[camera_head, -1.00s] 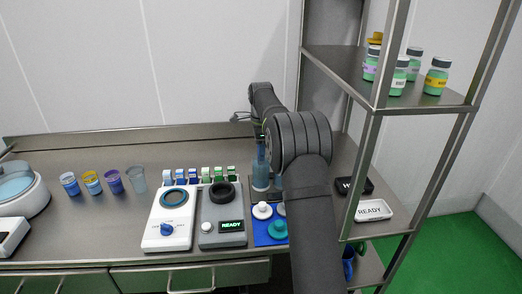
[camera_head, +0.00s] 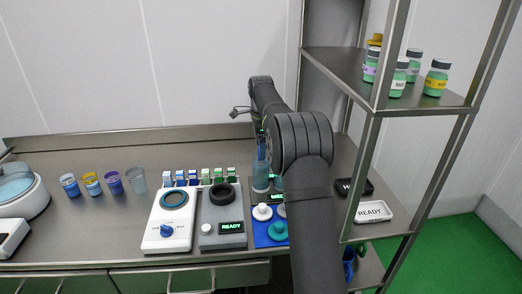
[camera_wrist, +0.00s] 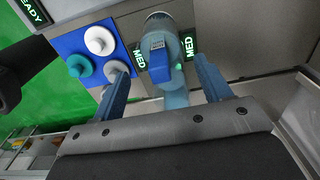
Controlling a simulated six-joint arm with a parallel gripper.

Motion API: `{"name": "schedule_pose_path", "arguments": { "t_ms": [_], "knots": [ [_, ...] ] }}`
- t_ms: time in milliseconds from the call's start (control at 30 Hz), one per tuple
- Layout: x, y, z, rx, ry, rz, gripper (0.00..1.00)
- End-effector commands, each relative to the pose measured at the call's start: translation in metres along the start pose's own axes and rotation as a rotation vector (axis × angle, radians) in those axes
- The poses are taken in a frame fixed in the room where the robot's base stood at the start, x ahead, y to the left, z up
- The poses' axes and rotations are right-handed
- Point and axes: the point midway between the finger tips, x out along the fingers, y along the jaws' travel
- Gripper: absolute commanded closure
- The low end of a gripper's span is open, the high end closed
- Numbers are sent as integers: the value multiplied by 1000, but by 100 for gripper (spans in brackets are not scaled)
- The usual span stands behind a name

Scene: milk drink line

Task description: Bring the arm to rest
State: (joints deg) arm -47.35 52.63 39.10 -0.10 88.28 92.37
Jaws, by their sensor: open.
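My gripper (camera_wrist: 160,64) is open in the wrist view, its two blue fingers spread wide with nothing held between them. A translucent blue bottle (camera_wrist: 176,98) with a blue block-like part and small label shows beyond and between the fingers, with a gap on each side. The bottle also shows in the head view (camera_head: 261,182), standing on the counter left of my arm. In the head view my arm reaches over the right part of the counter and hides most of the gripper.
A blue mat (camera_head: 262,239) with white and teal round parts lies below the bottle. Two devices, one white (camera_head: 166,228) and one grey (camera_head: 222,240), stand left of it. A metal shelf (camera_head: 345,73) with several jars rises close on the right. The counter's back strip is clear.

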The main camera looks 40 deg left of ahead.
Motion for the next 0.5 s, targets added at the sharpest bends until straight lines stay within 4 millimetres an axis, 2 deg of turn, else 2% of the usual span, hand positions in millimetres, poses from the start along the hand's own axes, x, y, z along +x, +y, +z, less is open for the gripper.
{"name": "schedule_pose_path", "arguments": {
  "t_ms": [500],
  "knots": [
    [-42,0,0,0,0,-2,30]
  ]
}}
